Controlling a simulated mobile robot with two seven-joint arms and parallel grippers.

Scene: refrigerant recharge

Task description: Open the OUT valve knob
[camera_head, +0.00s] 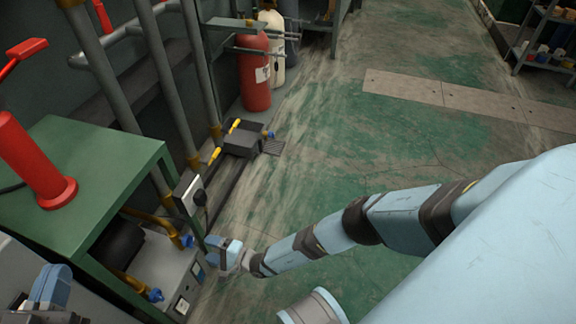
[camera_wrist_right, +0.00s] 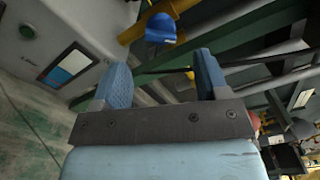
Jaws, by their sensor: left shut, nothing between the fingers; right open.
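Two blue valve knobs, one farther (camera_head: 187,241) and one nearer (camera_head: 155,295), sit on a grey machine (camera_head: 165,265) under a green table. I cannot read which knob is OUT. My right gripper (camera_head: 217,250) is close to the machine's front, just right of the farther knob, open and empty. In the right wrist view, a blue knob (camera_wrist_right: 161,28) on a yellow pipe lies beyond the open fingers (camera_wrist_right: 162,80), roughly between them and apart from them. My left gripper (camera_head: 50,288) is shut and empty at the lower left.
The green table (camera_head: 95,150) with a red device (camera_head: 40,165) stands above the machine. Vertical pipes, a gauge box (camera_head: 189,195) and a dark pump (camera_head: 243,138) are beyond it. A red cylinder (camera_head: 255,75) stands farther back. The green floor right of the machine is clear.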

